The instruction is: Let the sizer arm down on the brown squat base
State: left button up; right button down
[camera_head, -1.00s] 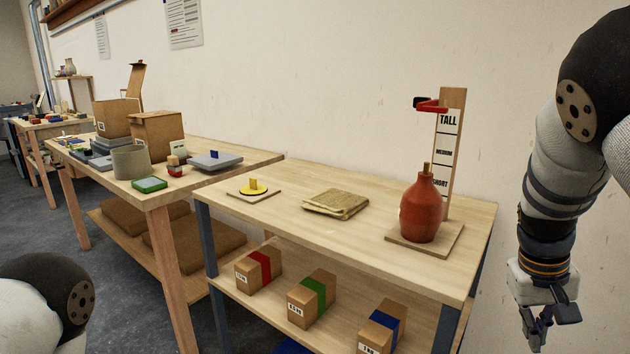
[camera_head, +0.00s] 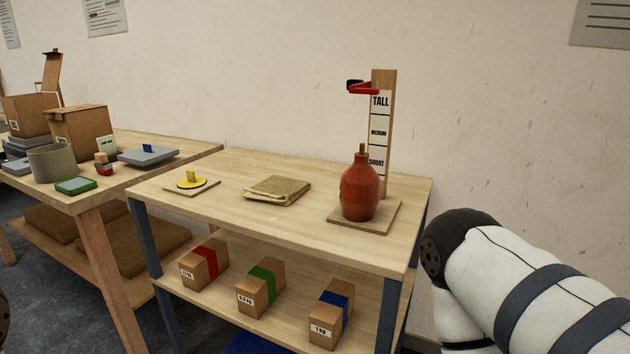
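The sizer is an upright wooden post (camera_head: 388,150) with TALL, MEDIUM and SHORT labels, fixed to a square wooden board (camera_head: 384,217) at the right end of the near table. Its red sizer arm (camera_head: 365,88) with a black end is up at the TALL level and sticks out to the left. The base below it (camera_head: 360,192) looks red-brown and rounded, with a short wooden peg on top. It stands upright on the board, with a clear gap under the arm. My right arm shows at the lower right, but its gripper is out of view. My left gripper is out of view.
Another table with boxes stands left.

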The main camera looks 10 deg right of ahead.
aim_at(354, 85)
jog(key=i+j+z, duration=0.25)
jog(key=j+z, duration=0.15)
jog(key=i+j+z, duration=0.15)
jog(key=j+z, duration=0.3)
jog(key=j, duration=0.15)
jog(key=j+z, duration=0.85)
jog(key=j, duration=0.25)
jog(key=k+j+z, duration=0.1)
jog(key=j+z, duration=0.3)
jog(key=j, duration=0.2)
